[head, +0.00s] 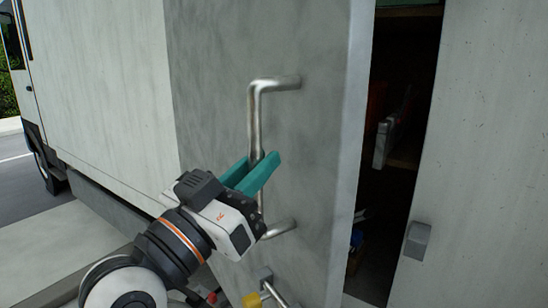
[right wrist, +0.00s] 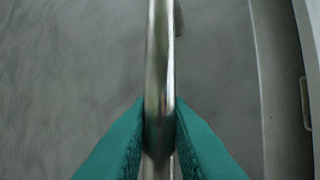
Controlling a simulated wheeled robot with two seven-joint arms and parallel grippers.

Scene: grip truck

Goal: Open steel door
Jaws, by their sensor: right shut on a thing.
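The grey steel door (head: 310,150) of the truck stands partly open in the head view, with a dark gap along its right edge. Its bent metal handle (head: 254,110) runs upright on the door's face. My right gripper (head: 262,166) has its teal fingers around the handle's upright bar, at about its middle. In the right wrist view the handle bar (right wrist: 161,60) passes between the two teal fingers, which press on it from both sides. The door face (right wrist: 70,70) fills most of that view behind the bar. My left gripper is not in view.
The dark truck interior (head: 393,150) shows through the gap, with shelves and some reddish items. A second door panel (head: 490,150) with a small grey block (head: 417,240) is at the right. A yellow-tipped latch (head: 252,299) sits low on the door. The truck's white side (head: 100,90) extends left.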

